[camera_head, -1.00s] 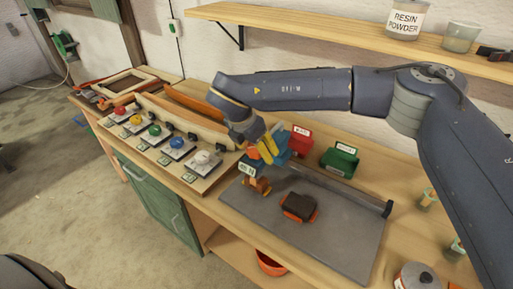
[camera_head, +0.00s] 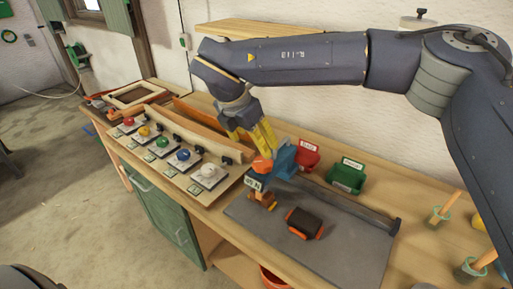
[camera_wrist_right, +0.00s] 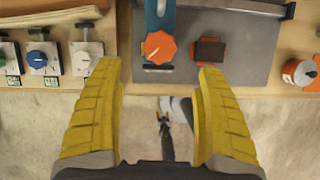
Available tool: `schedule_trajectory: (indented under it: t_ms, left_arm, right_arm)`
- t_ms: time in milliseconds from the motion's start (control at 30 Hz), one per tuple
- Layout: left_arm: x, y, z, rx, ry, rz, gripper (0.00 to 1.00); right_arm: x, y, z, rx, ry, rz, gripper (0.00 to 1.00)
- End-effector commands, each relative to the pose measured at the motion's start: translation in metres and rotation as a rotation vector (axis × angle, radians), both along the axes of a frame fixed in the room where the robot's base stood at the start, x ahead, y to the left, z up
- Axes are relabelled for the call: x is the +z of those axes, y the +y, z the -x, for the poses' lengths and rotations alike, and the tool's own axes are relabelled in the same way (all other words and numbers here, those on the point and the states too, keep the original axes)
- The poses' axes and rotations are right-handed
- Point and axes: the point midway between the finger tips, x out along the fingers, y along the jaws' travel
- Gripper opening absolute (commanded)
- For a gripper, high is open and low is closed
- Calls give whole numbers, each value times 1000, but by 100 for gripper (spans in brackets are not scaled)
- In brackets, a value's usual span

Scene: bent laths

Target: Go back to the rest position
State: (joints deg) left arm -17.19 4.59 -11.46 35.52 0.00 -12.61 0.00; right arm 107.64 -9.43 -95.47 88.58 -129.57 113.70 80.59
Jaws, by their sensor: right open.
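My right gripper (camera_head: 251,140) has yellow fingers and is raised above the bench, near the blue clamp-like device (camera_head: 284,160) with an orange knob. In the right wrist view the yellow fingers (camera_wrist_right: 158,85) are spread wide with nothing between them. The orange knob (camera_wrist_right: 159,47) and a dark block with orange ends (camera_wrist_right: 209,51) lie beyond the fingertips. In the head view that block (camera_head: 305,222) rests on the grey plate (camera_head: 350,240). My left gripper is not in view.
A row of coloured knobs on plates, with a white knob (camera_head: 208,171) at its near end, lines the bench's left part. Red (camera_head: 308,157) and green (camera_head: 346,175) bins stand at the back. A wall shelf (camera_head: 255,27) is behind my right arm. Brush pots (camera_head: 470,268) stand at right.

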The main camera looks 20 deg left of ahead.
Motion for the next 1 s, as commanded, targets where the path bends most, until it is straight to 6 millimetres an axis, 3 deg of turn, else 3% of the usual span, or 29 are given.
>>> schedule_trajectory:
  t_ms: [733, 867, 1000]
  left_arm:
    - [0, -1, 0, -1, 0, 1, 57]
    - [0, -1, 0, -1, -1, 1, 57]
    - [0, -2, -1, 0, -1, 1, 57]
  right_arm:
    - [15, 2, -1, 3, 15, -38, 73]
    - [41, 4, -16, 17, 66, -185, 73]
    - [102, 1, -45, 43, 125, -477, 73]
